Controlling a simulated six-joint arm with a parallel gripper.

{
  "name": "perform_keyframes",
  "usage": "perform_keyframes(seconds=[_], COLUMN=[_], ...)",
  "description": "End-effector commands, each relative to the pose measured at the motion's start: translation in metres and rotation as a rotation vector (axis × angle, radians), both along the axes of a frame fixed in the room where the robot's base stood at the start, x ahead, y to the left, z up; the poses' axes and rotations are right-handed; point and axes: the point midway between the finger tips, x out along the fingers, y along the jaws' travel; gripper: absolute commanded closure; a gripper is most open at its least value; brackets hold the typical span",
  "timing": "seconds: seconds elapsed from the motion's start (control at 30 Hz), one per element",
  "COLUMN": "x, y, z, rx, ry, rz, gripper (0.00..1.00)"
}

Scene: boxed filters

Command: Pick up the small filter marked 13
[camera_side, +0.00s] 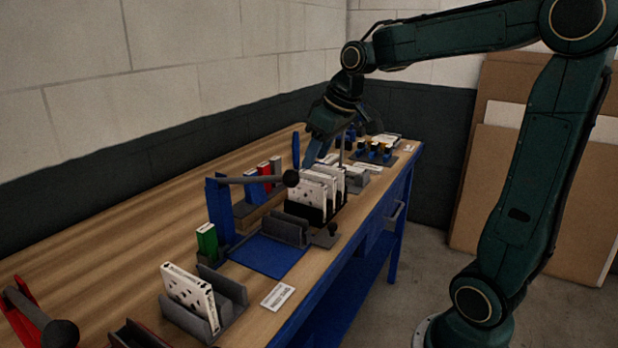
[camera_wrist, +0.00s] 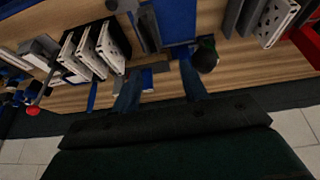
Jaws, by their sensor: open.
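No number 13 can be read in either view, so I cannot tell which filter bears it. Small coloured boxes stand on the bench: a green one (camera_side: 207,241) at the front left, and a red one (camera_side: 264,173) with another green one (camera_side: 276,165) in a holder farther back. Several larger white, dark-spotted boxes (camera_side: 318,185) stand in a black rack; they also show in the wrist view (camera_wrist: 90,47). My gripper (camera_side: 326,160) is open above the bench, behind the rack. In the wrist view, nothing shows held between its blue fingers (camera_wrist: 157,88).
A blue post with a grey, ball-ended bar (camera_side: 250,181) stands beside the rack. A blue mat (camera_side: 268,256) lies in front of it. Another white spotted box (camera_side: 190,295) leans in a grey holder near a label card (camera_side: 278,296). The bench's left side is mostly clear.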

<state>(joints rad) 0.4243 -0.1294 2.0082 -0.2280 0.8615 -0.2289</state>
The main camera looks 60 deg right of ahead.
Motion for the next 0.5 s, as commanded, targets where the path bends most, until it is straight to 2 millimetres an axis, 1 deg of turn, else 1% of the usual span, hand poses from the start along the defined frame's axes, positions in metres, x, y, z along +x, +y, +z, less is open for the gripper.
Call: perform_keyframes(seconds=[0.03, 0.1, 0.17, 0.3, 0.4, 0.5], x=[0.009, 0.02, 0.029, 0.047, 0.057, 0.063], y=[-0.013, -0.029, -0.044, -0.082, -0.108, -0.129], z=[-0.003, -0.007, -0.011, -0.023, -0.033, -0.041], rx=[0.003, 0.005, 0.006, 0.013, 0.017, 0.02], ry=[0.006, 0.01, 0.013, 0.019, 0.022, 0.022], rz=[-0.007, -0.006, -0.007, -0.008, -0.007, -0.006], gripper=[0.56, 0.56, 0.56, 0.56, 0.56, 0.56])
